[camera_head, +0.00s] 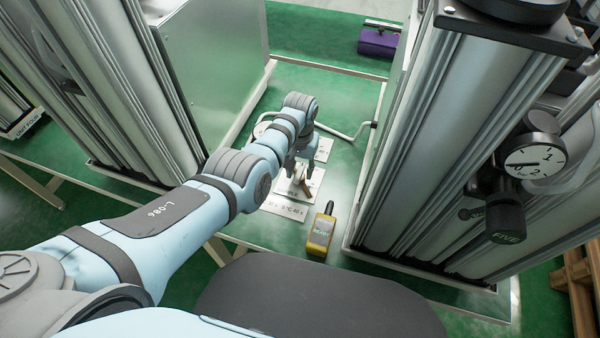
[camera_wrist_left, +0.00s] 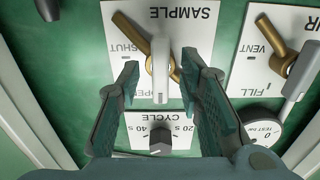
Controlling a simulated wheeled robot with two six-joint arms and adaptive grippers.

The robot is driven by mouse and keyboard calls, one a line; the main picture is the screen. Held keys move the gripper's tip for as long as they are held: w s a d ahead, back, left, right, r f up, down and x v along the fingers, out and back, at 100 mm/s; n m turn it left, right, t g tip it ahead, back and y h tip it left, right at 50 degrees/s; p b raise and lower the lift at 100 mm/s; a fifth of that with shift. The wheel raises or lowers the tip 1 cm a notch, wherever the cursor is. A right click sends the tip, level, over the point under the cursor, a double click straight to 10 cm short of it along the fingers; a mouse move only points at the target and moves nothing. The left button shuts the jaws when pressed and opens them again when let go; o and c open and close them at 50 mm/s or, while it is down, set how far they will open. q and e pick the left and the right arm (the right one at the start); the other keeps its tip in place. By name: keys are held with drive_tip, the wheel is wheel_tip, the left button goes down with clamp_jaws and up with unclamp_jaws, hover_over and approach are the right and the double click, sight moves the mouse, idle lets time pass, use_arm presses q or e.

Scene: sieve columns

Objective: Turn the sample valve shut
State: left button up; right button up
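The sample valve's brass lever (camera_wrist_left: 137,34) sits on the white SAMPLE plate (camera_wrist_left: 196,42) in the left wrist view, which shows the lettering upside down. The lever slants to the upper left, its end beyond the SHUT word; the OPEN word is lower down. A pale pipe (camera_wrist_left: 160,80) stands in front of the pivot. My left gripper (camera_wrist_left: 158,72) is open, its fingers apart on either side of the pipe and pivot. I cannot tell whether they touch. In the head view my left gripper (camera_head: 299,170) is above the brass piece (camera_head: 303,181). My right gripper is not in view.
A second brass lever (camera_wrist_left: 280,45) with VENT and FILL words is close on the right in the wrist view. A CYCLE knob (camera_wrist_left: 160,137) is below. A yellow handheld device (camera_head: 321,236) lies in front. Tall metal columns (camera_head: 425,150) flank the green panel.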

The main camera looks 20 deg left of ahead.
use_arm(q)
drive_tip(key=shift+c, duration=0.5)
clamp_jaws()
drive_tip(key=shift+m, duration=0.3)
drive_tip(key=shift+r+m+p, duration=0.1)
drive_tip(key=shift+m+p, duration=0.25)
drive_tip(key=shift+m, duration=0.55)
drive_tip(key=m, duration=0.3)
drive_tip(key=shift+m, duration=0.3)
drive_tip(key=m, duration=0.6)
drive_tip(key=shift+p, duration=0.4)
drive_tip(key=m, duration=0.5)
drive_tip(key=shift+m, duration=0.4)
